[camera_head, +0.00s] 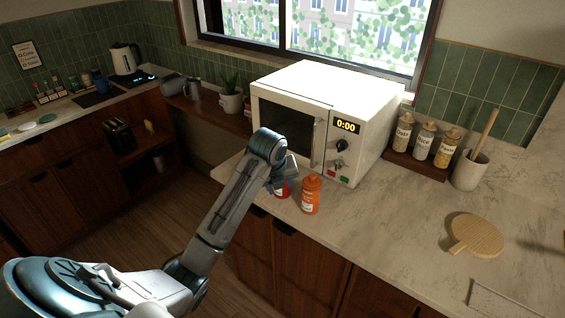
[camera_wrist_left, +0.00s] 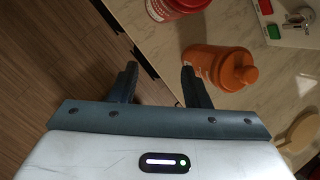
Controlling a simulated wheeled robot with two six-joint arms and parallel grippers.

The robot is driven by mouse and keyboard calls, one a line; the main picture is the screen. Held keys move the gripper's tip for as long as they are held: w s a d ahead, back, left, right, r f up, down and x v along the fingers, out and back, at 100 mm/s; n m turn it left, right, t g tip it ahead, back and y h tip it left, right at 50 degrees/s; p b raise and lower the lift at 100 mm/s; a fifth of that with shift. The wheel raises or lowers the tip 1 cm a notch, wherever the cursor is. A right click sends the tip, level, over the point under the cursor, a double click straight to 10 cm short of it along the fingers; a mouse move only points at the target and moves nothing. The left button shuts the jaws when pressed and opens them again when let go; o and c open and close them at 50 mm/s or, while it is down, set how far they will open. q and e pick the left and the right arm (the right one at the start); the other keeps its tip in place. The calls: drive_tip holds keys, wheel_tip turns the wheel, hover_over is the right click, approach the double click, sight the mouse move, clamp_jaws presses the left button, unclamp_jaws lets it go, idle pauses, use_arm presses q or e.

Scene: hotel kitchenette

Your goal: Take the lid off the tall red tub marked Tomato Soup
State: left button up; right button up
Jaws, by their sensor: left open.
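The red tub (camera_head: 283,192) stands on the counter in front of the microwave, partly hidden behind my left gripper (camera_head: 285,180) in the head view. In the left wrist view the red tub (camera_wrist_left: 178,8) is cut off by the top edge, so its lid and full label cannot be read. My left gripper also shows in the wrist view (camera_wrist_left: 158,70), with its fingers apart and nothing between them. The tub lies beyond the fingertips, not between them. My right gripper is not in view.
An orange bottle (camera_head: 311,195) stands just right of the red tub, close to one finger in the wrist view (camera_wrist_left: 222,68). A white microwave (camera_head: 325,115) is behind. Labelled jars (camera_head: 423,140), a utensil crock (camera_head: 469,170) and a wooden board (camera_head: 476,235) are farther right. The counter's front edge is near.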

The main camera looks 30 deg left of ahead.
use_arm(q)
drive_tip(key=w+a+r+m, duration=0.2)
drive_tip(key=r+m, duration=0.1)
drive_tip(key=r, duration=0.3)
drive_tip(key=w+a+r+m, duration=0.2)
drive_tip(key=r+m, duration=0.1)
drive_tip(key=r, duration=0.2)
drive_tip(key=shift+m, duration=0.6)
drive_tip(key=x, duration=0.2)
drive_tip(key=w+x, duration=0.1)
drive_tip(key=x, duration=0.1)
drive_tip(key=shift+b, duration=0.3)
drive_tip(key=shift+w+a+f+p, duration=0.1)
drive_tip(key=shift+w+f+p, duration=0.05)
drive_tip(key=shift+f+p, duration=0.3)
drive_tip(key=p+x, duration=0.2)
drive_tip(key=x, duration=0.2)
drive_tip(key=shift+w, duration=0.1)
drive_tip(key=shift+w+f, duration=0.1)
drive_tip(key=shift+f, duration=0.2)
drive_tip(key=shift+t, duration=0.3)
clamp_jaws()
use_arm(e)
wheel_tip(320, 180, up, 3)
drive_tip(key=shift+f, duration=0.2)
